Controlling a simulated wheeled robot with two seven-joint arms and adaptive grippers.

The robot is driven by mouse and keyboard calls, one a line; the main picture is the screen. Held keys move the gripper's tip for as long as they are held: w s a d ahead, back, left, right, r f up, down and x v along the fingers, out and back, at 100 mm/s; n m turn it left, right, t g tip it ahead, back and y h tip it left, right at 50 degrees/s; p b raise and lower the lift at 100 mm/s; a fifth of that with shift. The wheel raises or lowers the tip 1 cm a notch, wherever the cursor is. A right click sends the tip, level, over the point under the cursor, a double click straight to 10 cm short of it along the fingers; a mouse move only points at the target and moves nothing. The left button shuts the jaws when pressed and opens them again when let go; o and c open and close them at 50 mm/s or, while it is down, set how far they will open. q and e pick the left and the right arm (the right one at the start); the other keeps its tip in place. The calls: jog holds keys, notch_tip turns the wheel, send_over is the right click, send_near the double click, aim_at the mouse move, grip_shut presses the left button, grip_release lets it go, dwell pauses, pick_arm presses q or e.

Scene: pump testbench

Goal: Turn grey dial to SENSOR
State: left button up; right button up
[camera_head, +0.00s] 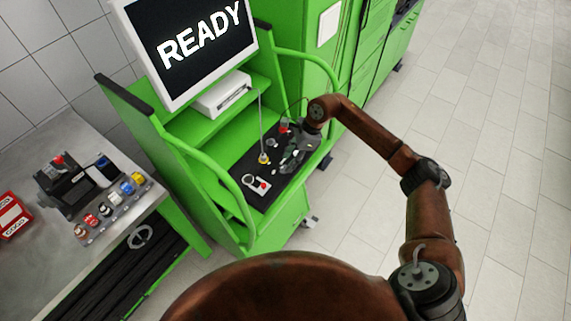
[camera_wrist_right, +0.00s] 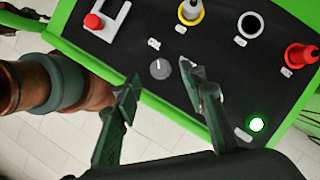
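The grey dial (camera_wrist_right: 160,69) is a small round knob with a light pointer mark, on the black panel (camera_wrist_right: 215,75) of the green testbench. A small white label lies beside it; I cannot read it. My right gripper (camera_wrist_right: 159,77) is open, with one fingertip on each side of the dial in the right wrist view. I see no contact with the dial. In the head view the right gripper (camera_head: 293,157) is over the right part of the panel, and the dial is too small or hidden to make out. My left gripper is not in view.
Beside the dial are a yellow-ringed connector (camera_wrist_right: 190,12), a dark socket (camera_wrist_right: 249,25), a red connector (camera_wrist_right: 299,57), a lit green button (camera_wrist_right: 256,124) and a red button (camera_wrist_right: 93,21) with a white guard. A monitor (camera_head: 190,45) reads READY. Green rails flank the panel.

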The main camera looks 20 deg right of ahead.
aim_at(284, 167)
jog(key=shift+x, duration=1.75)
grip_shut()
